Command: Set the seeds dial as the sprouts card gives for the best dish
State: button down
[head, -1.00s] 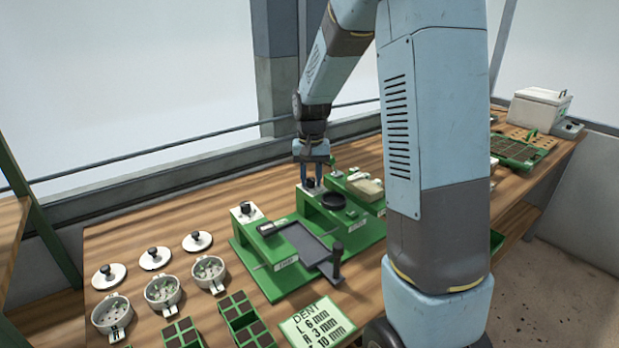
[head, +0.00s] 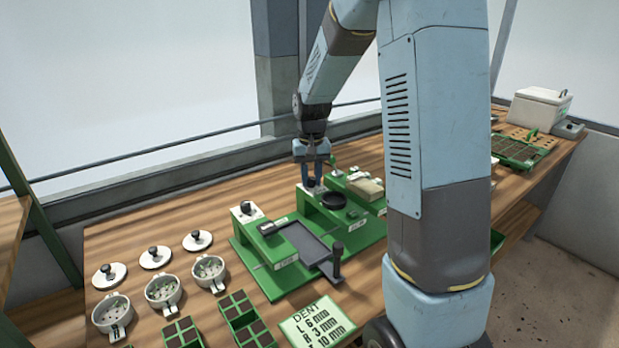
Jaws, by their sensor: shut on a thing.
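My gripper (head: 312,182) points down at the middle of the green seeder (head: 375,237). It is shut on a small dark knob on the white-topped block (head: 303,191); the fingers hide much of the knob and its marks. Another dark dial (head: 246,209) sits on a white plate at the seeder's left end. I cannot read which is the seeds dial. Three round white dishes with green sprouts stand at the left: a near one (head: 113,327), a middle one (head: 163,303) and a far one (head: 209,283). I see no card that I can read as the sprouts card.
A card headed DENT (head: 318,322) lists L 6 mm, a second line 3 mm and R 10 mm. Three knobbed lids, one of them here (head: 109,284), lie behind the dishes. Green-edged seed trays (head: 240,331) lie in front.

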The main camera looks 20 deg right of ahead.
aim_at(311, 178)
jog(key=n, duration=1)
jog(key=shift+a+n, duration=0.1)
jog(key=shift+n, duration=0.2)
dwell(0.4)
jog(key=c, duration=0.9)
grip_release()
jog(key=shift+o, duration=0.2)
jog(key=shift+r, duration=0.1)
notch_tip(311, 178, up, 14)
jog(key=shift+f, duration=0.25)
